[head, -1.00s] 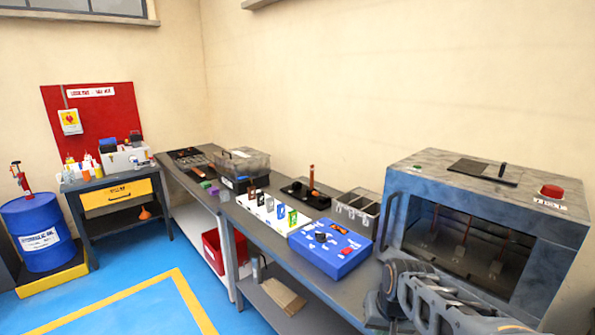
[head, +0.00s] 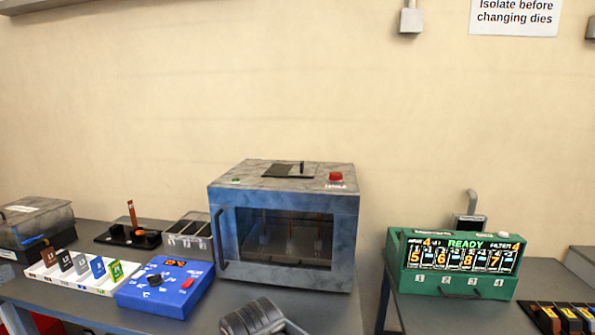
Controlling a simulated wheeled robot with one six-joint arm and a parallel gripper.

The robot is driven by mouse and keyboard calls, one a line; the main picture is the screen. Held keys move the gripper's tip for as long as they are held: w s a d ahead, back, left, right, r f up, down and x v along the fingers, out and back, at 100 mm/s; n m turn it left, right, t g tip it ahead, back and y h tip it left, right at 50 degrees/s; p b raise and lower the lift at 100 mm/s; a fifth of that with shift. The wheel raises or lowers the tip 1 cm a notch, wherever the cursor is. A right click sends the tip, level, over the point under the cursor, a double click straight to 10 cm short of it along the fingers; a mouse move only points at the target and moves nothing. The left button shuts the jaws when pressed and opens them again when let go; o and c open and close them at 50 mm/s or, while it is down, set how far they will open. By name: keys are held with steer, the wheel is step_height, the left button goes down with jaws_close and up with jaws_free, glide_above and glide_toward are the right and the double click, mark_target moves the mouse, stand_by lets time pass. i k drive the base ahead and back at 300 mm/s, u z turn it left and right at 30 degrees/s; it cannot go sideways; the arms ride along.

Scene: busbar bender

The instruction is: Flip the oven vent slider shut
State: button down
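The oven (head: 284,180) is a grey-blue box with a dark glass front, standing on the bench in the middle of the head view. On its top is a dark vent plate (head: 284,170) with a small upright slider knob (head: 302,167) near its right end. Whether the vent is open beneath the plate I cannot tell. A grey part of my arm shows at the bottom centre, in front of the oven and well below its top. My gripper's fingers are not visible.
A red button (head: 336,176) and a green button (head: 236,181) flank the vent plate. A blue control box (head: 165,287) and a labelled white rack (head: 84,275) stand left. A green display unit (head: 452,262) stands right, on a separate bench. The wall behind the oven is bare.

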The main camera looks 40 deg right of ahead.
mark_target(301, 169)
steer(key=k, duration=1.35)
steer(key=u, duration=0.05)
steer(key=i, duration=1.35)
steer(key=z, duration=1.2)
steer(key=i, duration=0.45)
steer(key=z, duration=0.45)
